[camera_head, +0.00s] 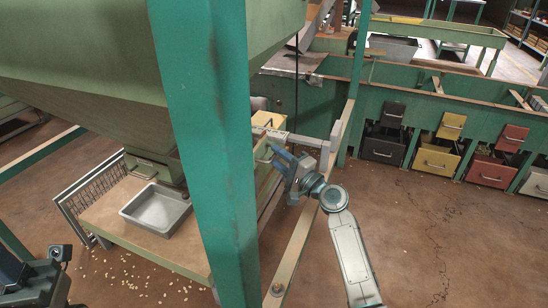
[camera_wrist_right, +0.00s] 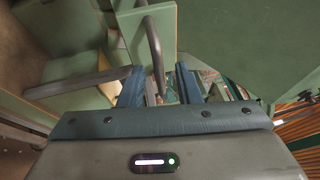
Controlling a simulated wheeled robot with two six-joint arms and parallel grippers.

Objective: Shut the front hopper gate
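A big green hopper (camera_head: 90,60) fills the upper left of the head view. Under it a green gate part with a bar handle (camera_head: 144,172) sits above a grey metal tray (camera_head: 157,208). My right gripper (camera_head: 273,152) is beyond the green post, beside a green panel. In the right wrist view a curved grey handle (camera_wrist_right: 153,50) on a green panel (camera_wrist_right: 150,20) reaches down between the two blue fingers (camera_wrist_right: 158,88). The fingers are apart; I cannot tell whether they touch the handle. Part of my left arm (camera_head: 35,280) shows at the bottom left; its fingers are unclear.
Nuts lie scattered on the floor (camera_head: 140,275). Yellow (camera_head: 437,158) and red (camera_head: 490,170) bins stand along the right. Floor between is open.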

